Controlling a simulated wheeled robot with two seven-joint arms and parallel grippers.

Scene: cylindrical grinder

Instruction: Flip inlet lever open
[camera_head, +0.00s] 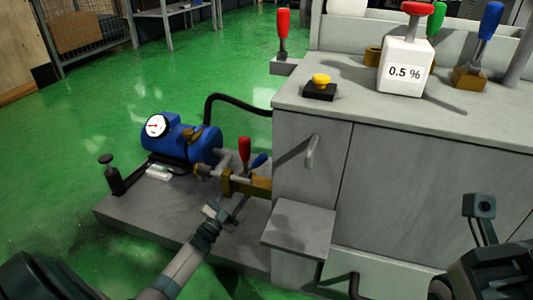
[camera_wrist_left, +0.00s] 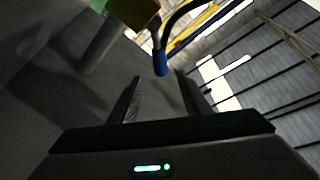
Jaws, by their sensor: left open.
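Two small levers stand at the brass valve block (camera_head: 232,184) beside the cabinet: a red-handled lever (camera_head: 244,149), upright, and a blue-handled lever (camera_head: 258,161), tilted. I cannot tell from labels which is the inlet lever. My left gripper (camera_head: 220,211) is just below and in front of the valve block, apart from both levers. In the left wrist view its two fingers are open and empty (camera_wrist_left: 160,98). There the blue handle (camera_wrist_left: 160,63) shows ahead, in line with the gap between the fingers. Part of my right gripper (camera_head: 480,207) is at the right; its jaw state is unclear.
A blue pump (camera_head: 185,140) with a white gauge (camera_head: 156,125) sits on the grey plinth (camera_head: 125,213). A grey ledge (camera_head: 298,230) juts from the cabinet (camera_head: 390,190) right of my left gripper. A white bottle (camera_head: 404,65) marked 0.5 % stands on top. Green floor lies open at left.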

